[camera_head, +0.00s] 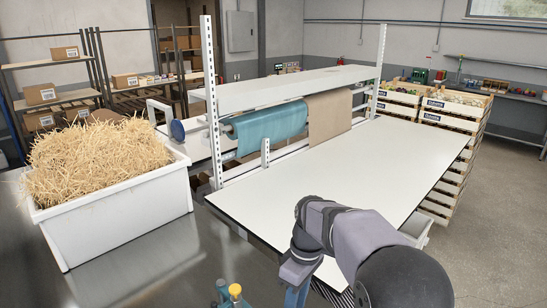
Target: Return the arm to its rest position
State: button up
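My arm shows at the bottom right in the head camera view, with grey and dark links bent over the near edge of the white worktable (345,172). Its wrist end points down and runs out of the bottom of the picture. My gripper's fingers do not show, so I cannot see whether they hold anything.
A white bin of straw (125,222) stands on a dark metal surface at left. Teal and brown paper rolls (268,130) hang under a shelf (285,85) behind the table. Stacked crates (455,110) stand at right. Small teal and yellow items (235,289) show at the bottom edge. The white tabletop is clear.

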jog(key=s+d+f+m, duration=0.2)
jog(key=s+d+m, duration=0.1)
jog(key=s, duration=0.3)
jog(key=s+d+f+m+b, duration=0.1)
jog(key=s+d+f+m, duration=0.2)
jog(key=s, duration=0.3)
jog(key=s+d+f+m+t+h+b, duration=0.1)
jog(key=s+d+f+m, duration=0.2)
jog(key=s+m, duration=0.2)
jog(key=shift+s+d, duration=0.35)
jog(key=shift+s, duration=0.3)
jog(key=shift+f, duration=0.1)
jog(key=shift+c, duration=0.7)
